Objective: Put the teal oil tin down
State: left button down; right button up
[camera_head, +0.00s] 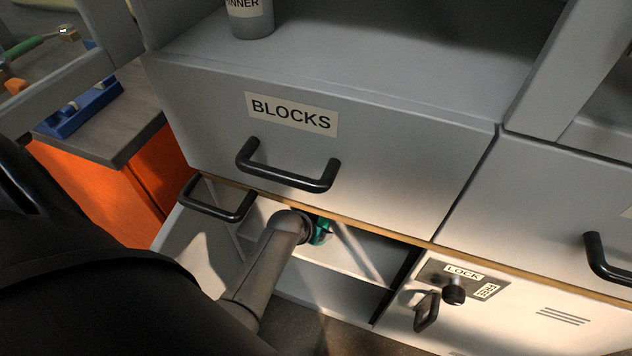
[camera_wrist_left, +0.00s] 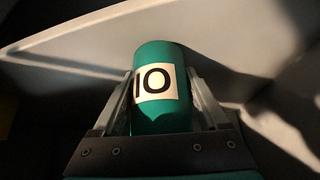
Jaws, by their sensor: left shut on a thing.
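The teal oil tin (camera_wrist_left: 153,108) is between the two fingers of my left gripper (camera_wrist_left: 160,88) in the left wrist view. A pale label with dark letters shows on its side. In the head view only a small teal part (camera_head: 321,231) shows, at the end of my left arm, inside the open compartment under the BLOCKS drawer. My left gripper is shut on the tin and mostly hidden there. I cannot tell whether the tin's base touches the shelf. My right gripper is in neither view.
The compartment's pale shelf (camera_head: 358,262) lies around the arm. The shut BLOCKS drawer (camera_head: 400,155) and its black handle (camera_head: 288,178) are just above. An opened door with a black handle (camera_head: 217,212) stands at left, and a panel with a lock (camera_head: 453,294) at right.

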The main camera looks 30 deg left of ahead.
pick_arm(q)
jog(key=shift+f, duration=0.1)
grip_release()
dwell(0.3)
